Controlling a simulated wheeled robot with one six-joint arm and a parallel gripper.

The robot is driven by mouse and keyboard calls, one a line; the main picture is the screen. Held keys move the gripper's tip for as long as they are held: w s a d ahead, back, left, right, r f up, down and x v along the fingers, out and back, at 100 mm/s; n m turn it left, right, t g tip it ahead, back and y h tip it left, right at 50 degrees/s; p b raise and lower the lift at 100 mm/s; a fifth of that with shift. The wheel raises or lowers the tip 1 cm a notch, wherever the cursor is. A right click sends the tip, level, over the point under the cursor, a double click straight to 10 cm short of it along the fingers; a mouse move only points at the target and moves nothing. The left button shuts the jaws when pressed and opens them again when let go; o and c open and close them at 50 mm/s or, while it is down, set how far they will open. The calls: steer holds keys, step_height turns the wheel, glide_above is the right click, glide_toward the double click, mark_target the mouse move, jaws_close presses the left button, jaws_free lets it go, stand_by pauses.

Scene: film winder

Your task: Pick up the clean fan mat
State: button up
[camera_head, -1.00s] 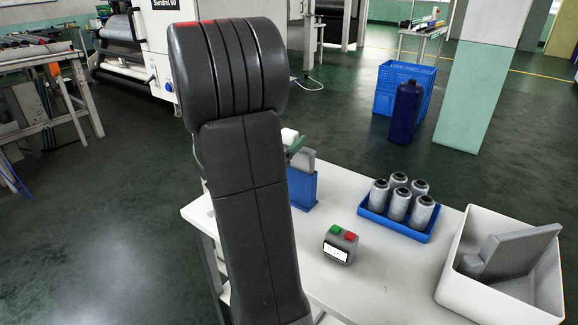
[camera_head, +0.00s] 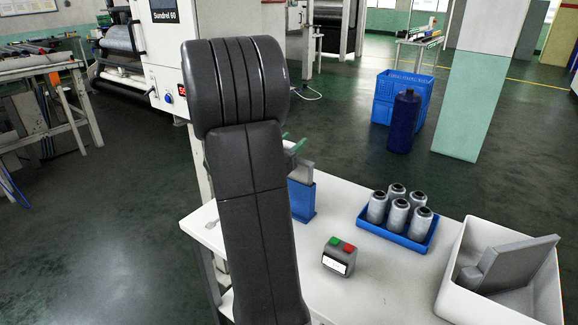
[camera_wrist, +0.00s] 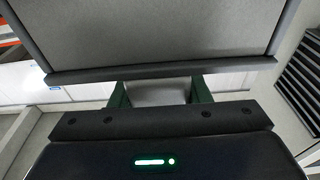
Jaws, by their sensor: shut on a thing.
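A grey fan mat (camera_head: 304,172) shows just above a blue upright holder (camera_head: 303,203) at the table's back left edge. My gripper (camera_head: 293,146) has green fingers at the mat's upper part, and my dark arm hides much of this spot. In the wrist view the mat (camera_wrist: 150,40) is a large grey panel with a darker rim, and my gripper (camera_wrist: 160,92) is shut on it between two green fingers. I cannot tell whether the mat's lower end is inside the holder. A second grey mat (camera_head: 515,262) leans in a white bin (camera_head: 452,258) at the right.
On the white table (camera_head: 385,285) stand a blue tray (camera_head: 400,240) of several grey bobbins and a small box (camera_head: 339,257) with green and red buttons. Behind on the floor are a blue crate (camera_head: 385,100) and a dark blue bottle (camera_head: 404,122). A large white machine (camera_head: 170,50) stands behind my arm.

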step_height(320, 180, up, 18)
steer(key=p, duration=0.2)
stand_by(0.4)
stand_by(0.4)
steer(key=o, duration=0.8)
steer(key=c, duration=0.5)
